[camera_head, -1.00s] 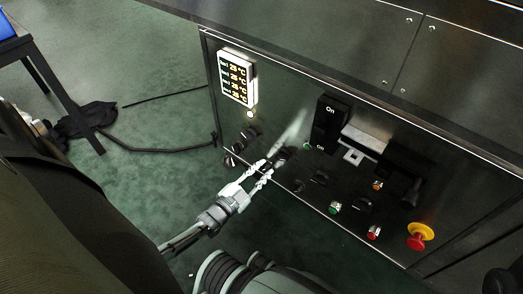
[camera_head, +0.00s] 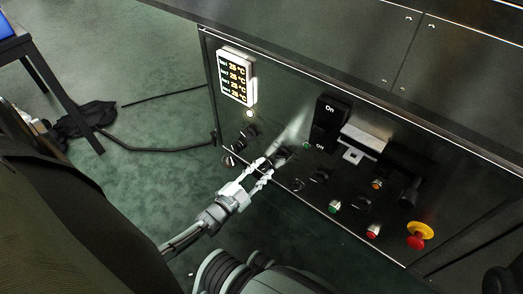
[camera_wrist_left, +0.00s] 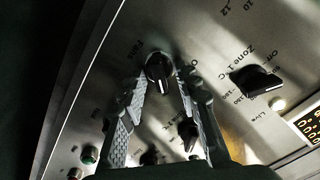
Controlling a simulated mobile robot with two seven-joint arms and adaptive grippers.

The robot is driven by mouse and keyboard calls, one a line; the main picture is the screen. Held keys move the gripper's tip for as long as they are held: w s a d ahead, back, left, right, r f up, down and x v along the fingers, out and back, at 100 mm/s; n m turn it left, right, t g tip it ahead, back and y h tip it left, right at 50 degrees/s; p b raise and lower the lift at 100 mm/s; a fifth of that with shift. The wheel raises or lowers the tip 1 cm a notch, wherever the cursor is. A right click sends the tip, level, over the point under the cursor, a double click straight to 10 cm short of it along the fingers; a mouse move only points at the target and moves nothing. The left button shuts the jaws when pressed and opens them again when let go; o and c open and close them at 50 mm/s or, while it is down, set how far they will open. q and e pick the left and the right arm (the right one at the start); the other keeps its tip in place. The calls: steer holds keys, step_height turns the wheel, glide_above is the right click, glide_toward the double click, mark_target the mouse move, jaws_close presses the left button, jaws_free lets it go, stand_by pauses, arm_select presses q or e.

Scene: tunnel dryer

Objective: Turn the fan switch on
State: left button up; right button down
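The fan switch is a round black knob (camera_wrist_left: 158,68) under the printed word "Fans" in the left wrist view. Its white pointer line faces the bottom of that picture; the position letters beside it are partly cut off by a finger. In the head view a dark knob (camera_head: 282,155) sits on the panel just beyond my left fingertips. My left gripper (camera_head: 266,168) is open, its two pale fingers spread apart. In the left wrist view the fingers (camera_wrist_left: 165,95) flank the knob's lower part; I cannot tell whether they touch it. My right gripper is not in view.
A Zone 1 knob (camera_wrist_left: 255,80) is close to the fan knob. The panel also has a lit temperature display (camera_head: 237,76), a large black On switch (camera_head: 327,120), green (camera_head: 334,208) and red (camera_head: 373,231) buttons, and a red emergency stop (camera_head: 416,242).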

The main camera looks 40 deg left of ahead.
arm_select(q)
steer(key=shift+s, duration=0.1)
steer(key=s, duration=1.1)
steer(key=shift+s+a, duration=0.4)
steer(key=shift+a, duration=0.05)
